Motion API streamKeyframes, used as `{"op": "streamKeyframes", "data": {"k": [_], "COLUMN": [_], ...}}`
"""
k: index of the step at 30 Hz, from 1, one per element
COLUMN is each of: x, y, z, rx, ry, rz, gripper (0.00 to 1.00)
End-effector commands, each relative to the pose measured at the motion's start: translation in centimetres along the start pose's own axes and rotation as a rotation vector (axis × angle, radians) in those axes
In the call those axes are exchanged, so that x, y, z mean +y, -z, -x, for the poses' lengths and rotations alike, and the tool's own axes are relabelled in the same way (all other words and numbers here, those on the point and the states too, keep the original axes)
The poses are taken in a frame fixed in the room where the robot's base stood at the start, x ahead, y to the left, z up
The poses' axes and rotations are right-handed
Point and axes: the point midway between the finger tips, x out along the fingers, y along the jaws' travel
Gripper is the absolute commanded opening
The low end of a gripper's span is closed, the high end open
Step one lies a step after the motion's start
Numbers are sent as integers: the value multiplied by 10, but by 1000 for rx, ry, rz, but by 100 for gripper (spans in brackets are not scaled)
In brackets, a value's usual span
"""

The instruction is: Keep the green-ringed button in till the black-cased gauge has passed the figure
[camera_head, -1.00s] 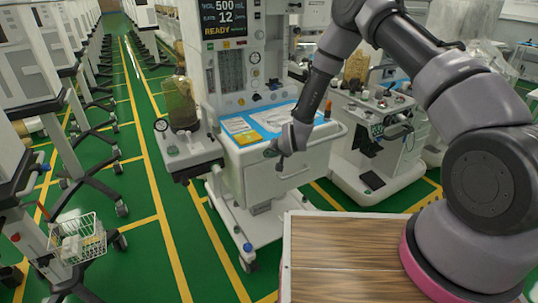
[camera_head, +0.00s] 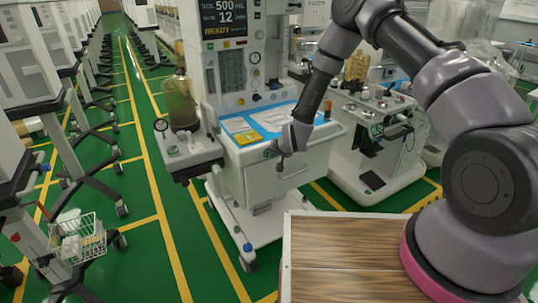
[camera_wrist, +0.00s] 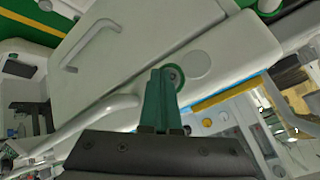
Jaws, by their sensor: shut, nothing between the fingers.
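A round button with a green ring (camera_wrist: 177,77) shows in the wrist view on a pale panel, beside a flat grey disc. My gripper (camera_wrist: 160,72) is shut and empty, its green fingers reaching up to the button and overlapping its left side. I cannot tell whether the tips touch it or how far in it is. In the head view my gripper (camera_head: 281,164) is at the front of the white cart (camera_head: 290,178); the button is not clear there. A small dark-rimmed gauge (camera_head: 161,125) with a pale face stands left of the cart's worktop; its needle is too small to read.
Two more small round gauges, an upper one (camera_head: 255,57) and a lower one (camera_head: 256,85), sit on the cart's upright panel under a screen (camera_head: 223,17). A glass canister (camera_head: 180,102) stands at left. A wire basket (camera_head: 78,239) is at lower left. Green floor lies clear between the carts.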

Motion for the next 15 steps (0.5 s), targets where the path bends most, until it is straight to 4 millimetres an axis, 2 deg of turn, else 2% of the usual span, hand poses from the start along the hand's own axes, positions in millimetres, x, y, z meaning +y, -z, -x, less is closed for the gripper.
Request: {"op": "streamKeyframes", "data": {"k": [15], "x": [8], "y": [-8], "z": [11], "rx": [1], "ry": [1], "rz": [0], "gripper": [0]}}
